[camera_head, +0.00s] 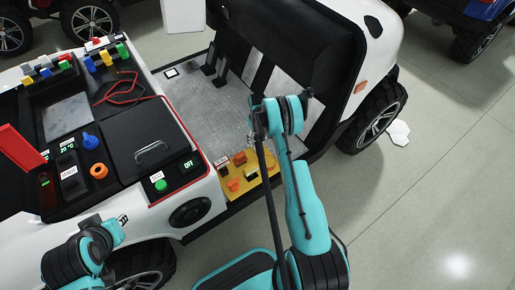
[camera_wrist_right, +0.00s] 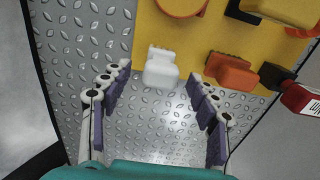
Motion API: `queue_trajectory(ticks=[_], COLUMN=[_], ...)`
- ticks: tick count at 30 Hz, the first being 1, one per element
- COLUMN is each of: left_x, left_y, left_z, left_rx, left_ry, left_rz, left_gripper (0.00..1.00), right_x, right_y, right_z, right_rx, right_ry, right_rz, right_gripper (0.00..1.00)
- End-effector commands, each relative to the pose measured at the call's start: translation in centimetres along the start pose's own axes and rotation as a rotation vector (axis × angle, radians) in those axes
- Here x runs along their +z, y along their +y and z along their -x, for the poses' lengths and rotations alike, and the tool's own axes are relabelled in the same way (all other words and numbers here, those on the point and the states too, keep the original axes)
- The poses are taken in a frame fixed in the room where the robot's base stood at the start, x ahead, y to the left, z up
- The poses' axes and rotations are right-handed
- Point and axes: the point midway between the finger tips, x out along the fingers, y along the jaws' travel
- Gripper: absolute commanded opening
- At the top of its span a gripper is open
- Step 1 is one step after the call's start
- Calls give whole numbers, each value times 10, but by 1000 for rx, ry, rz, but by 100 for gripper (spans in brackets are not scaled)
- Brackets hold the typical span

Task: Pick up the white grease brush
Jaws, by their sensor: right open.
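The white grease brush (camera_wrist_right: 160,68) shows in the right wrist view as a small white block-like piece at the edge of a yellow mat (camera_wrist_right: 148,25). My right gripper (camera_wrist_right: 159,76) is open, with its purple-padded fingers on either side of the white piece and space between them. I cannot tell whether the fingers are level with it or above it. In the head view the yellow mat (camera_head: 231,193) lies on the vehicle's floor, and I cannot make out the white brush there. My right gripper's fingers are not discernible in that view. My left gripper is not in view.
An orange brush-like piece (camera_wrist_right: 232,72) lies close to the right finger, with a red-and-black item (camera_wrist_right: 300,100) further right. The metal tread floor (camera_wrist_right: 80,45) is clear at left. In the head view, a black seat (camera_head: 290,45) and control panel (camera_head: 145,150) flank the floor.

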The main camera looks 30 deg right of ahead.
Motion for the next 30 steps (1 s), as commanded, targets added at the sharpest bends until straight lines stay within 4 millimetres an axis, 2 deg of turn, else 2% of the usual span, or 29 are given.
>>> queue_trajectory(ticks=[1,3,9,10,16,26,30], left_x=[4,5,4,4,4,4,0], left_y=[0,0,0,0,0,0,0], left_z=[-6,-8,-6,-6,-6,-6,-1], left_rx=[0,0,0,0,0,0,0], left_ry=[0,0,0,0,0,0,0], left_rz=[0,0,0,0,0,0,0], left_gripper=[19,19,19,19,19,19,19], right_x=[0,0,0,0,0,0,0], right_y=[-1,-1,-1,-1,-1,-1,-1], right_z=[-12,-17,-17,-17,-16,-15,-5], right_rx=[0,0,0,0,0,0,0], right_ry=[0,0,0,0,0,0,0], right_rz=[0,0,0,0,0,0,0], right_gripper=[60,60,60,58,6,6,6])
